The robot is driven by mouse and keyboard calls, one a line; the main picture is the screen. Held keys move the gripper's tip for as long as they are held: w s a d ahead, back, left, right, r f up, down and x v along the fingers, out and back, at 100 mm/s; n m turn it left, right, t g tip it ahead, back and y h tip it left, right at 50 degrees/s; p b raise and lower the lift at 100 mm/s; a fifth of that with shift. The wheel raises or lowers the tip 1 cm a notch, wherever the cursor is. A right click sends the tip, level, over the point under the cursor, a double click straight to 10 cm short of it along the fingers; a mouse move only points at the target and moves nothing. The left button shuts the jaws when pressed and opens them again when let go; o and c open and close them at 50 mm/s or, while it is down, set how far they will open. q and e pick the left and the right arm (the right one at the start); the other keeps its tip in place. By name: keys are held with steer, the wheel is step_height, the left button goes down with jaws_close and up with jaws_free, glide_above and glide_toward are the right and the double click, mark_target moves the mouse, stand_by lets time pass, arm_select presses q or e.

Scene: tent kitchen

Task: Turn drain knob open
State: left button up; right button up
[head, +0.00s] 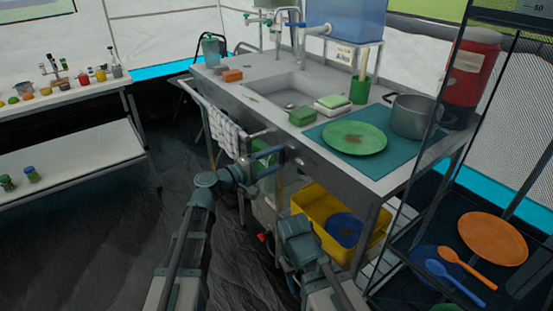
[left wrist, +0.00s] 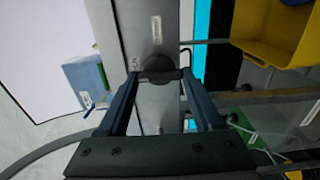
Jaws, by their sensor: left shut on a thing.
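The drain knob (left wrist: 158,68) is a dark round knob on the grey metal front of the sink unit, in the left wrist view. My left gripper (left wrist: 160,80) has its fingers on either side of the knob and is shut on it. In the head view my left gripper (head: 275,168) reaches the sink's front edge, and the knob is too small and covered there to make out clearly. The sink basin (head: 287,92) shows in the head view with a drain in its bottom. My right arm is low in front of the sink, and its fingers cannot be made out.
A towel (head: 226,130) hangs on the front rail left of my left gripper. A yellow bin (head: 372,242) stands under the counter. A green plate (head: 354,138) and pot (head: 413,116) stand on the right. A shelf with an orange plate (head: 492,238) is at far right.

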arm_select(q)
steer(key=o, duration=1.4)
steer(key=shift+c, duration=0.2)
steer(key=v, duration=1.3)
steer(key=shift+s+a, duration=0.25)
steer(key=shift+a, duration=0.1)
